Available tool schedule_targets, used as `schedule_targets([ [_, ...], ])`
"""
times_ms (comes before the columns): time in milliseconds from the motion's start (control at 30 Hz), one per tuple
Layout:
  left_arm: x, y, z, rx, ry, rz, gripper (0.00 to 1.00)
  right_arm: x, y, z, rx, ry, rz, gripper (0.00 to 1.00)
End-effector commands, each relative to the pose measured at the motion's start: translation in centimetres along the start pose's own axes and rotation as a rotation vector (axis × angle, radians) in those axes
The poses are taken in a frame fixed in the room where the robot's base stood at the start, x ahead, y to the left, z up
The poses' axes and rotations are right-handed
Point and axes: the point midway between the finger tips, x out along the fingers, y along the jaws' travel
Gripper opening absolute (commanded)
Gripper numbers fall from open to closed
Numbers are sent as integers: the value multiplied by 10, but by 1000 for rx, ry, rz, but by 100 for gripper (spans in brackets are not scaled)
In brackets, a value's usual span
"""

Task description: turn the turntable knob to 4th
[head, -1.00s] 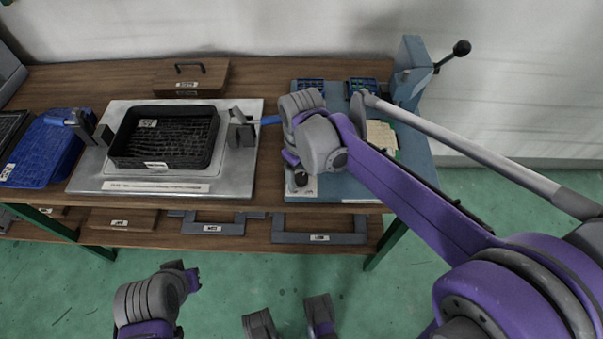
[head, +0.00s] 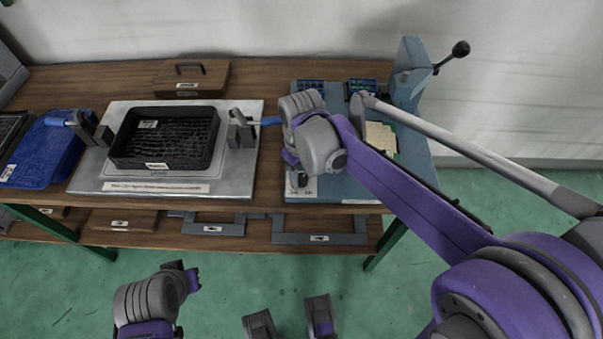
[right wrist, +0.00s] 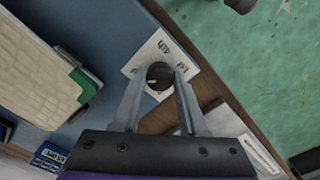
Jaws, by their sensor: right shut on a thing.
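The turntable knob (right wrist: 159,76) is small, round and dark, with a pale mark on its lower left side. It sits on a white label plate (right wrist: 151,50) whose lettering is partly readable. In the right wrist view my right gripper (right wrist: 160,77) has one finger on each side of the knob and is shut on it. In the head view the right gripper's fingers are largely hidden by my wrist, and the label plate (head: 301,189) shows just below it at the blue panel's front edge. My left arm shows at the bottom left; its fingers cannot be made out clearly.
A black tray (head: 165,160) lies on a metal plate (head: 240,178) between two clamps. A blue tray (head: 35,160) is at the left. A blue-grey panel (head: 350,190) carries a cream block (head: 381,138) and a lever stand (head: 408,75). Green floor lies in front.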

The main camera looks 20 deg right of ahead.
Motion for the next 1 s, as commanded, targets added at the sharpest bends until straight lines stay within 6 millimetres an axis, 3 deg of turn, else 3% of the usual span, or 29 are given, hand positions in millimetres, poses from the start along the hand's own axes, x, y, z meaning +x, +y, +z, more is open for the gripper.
schedule_targets([
  [1000,-23,0,-12,0,8,0,0,-1,0,0,921,0,0,0],
])
